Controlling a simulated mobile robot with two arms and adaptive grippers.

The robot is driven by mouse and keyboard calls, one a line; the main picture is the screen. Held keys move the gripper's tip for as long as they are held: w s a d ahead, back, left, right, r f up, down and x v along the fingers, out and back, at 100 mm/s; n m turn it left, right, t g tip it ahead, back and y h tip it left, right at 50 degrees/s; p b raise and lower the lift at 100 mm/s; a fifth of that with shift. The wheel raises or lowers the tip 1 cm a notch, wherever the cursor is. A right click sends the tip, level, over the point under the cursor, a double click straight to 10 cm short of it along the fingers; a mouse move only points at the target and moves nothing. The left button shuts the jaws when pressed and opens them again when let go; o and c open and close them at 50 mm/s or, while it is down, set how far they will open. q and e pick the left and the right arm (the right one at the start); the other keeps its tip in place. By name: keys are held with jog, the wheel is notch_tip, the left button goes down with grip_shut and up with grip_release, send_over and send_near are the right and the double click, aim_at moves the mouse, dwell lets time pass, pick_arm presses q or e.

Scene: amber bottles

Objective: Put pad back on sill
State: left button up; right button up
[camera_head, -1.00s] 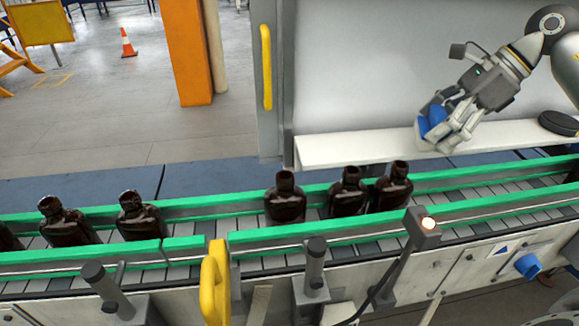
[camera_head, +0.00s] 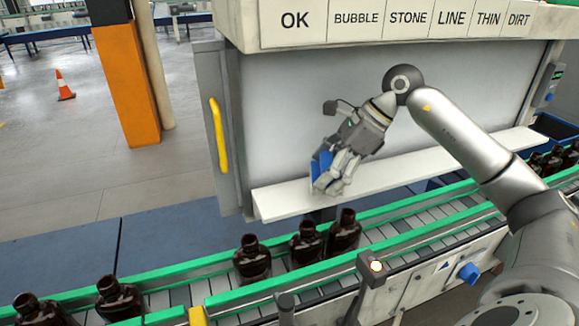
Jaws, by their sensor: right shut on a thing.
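The blue pad (camera_head: 317,167) is between the fingers of my right gripper (camera_head: 327,176), which is shut on it. The fingers hide much of the pad. The white sill (camera_head: 283,199) is a narrow shelf along the bottom of the grey panel. The gripper and pad are over its left half, with the fingertips low at its surface. I cannot tell whether the pad touches it. My left gripper is not in view.
Dark amber bottles (camera_head: 252,259) stand on the green-railed conveyor (camera_head: 395,236) in front of the sill. A yellow handle (camera_head: 217,134) is on the panel's left side. A label board (camera_head: 398,19) hangs above. The sill's left end is bare.

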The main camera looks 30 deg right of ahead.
jog(key=w+a+p, duration=0.1)
jog(key=a, duration=0.1)
jog(key=w+a+p, duration=0.1)
jog(key=w+a, duration=0.1)
jog(key=w+a+p, duration=0.1)
jog(key=a, duration=0.1)
jog(key=shift+w+a+r, duration=0.1)
jog(key=shift+w, duration=0.2)
jog(key=shift+w+a, duration=0.1)
jog(key=shift+a, duration=0.05)
jog(key=shift+f+p, duration=0.75)
jog(key=shift+f, duration=1.1)
jog(key=shift+f, duration=0.15)
jog(key=o, duration=0.8)
jog(key=shift+c, duration=0.2)
